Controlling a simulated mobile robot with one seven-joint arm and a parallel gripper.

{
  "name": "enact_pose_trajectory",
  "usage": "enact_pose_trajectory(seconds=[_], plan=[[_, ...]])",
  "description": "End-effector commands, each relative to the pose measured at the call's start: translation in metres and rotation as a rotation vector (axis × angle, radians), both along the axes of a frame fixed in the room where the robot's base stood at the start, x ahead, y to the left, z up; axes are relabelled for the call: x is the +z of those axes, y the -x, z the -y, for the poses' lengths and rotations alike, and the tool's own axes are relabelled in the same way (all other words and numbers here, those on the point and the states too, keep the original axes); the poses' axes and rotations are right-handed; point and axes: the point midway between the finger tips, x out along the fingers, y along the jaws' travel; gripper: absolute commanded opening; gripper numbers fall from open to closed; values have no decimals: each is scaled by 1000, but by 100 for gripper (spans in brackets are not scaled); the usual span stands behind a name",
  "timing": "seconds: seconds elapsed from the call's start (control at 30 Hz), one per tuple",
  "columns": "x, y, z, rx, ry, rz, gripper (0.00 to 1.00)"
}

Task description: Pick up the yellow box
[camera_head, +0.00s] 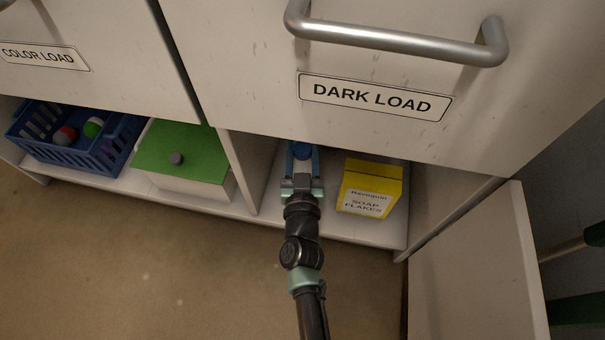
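The yellow box (371,187) stands upright on the low shelf under the drawer labelled "DARK LOAD". Its white front label reads "SOAP FLAKES". My gripper (302,163) reaches into the same compartment, to the left of the box and apart from it. Its two fingers are spread, with nothing yellow between them. A round blue thing (302,150) shows between or just beyond the fingertips; I cannot tell whether they touch it.
A divider (242,172) stands left of my gripper. Beyond it are a white box with a green lid (180,160) and a blue basket (65,150) holding balls. The drawer front (400,60) overhangs the shelf. A pale panel (475,270) stands at right.

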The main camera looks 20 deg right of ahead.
Motion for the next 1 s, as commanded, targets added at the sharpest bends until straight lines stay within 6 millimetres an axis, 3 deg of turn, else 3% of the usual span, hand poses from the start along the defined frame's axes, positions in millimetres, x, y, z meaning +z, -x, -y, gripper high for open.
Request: enact_pose_trajectory(seconds=[0.03,0.17,1.0], plan=[[0,0,0,0,0,0,23],[0,0,0,0,0,0,0],[-1,0,0,0,1,-1,0]])
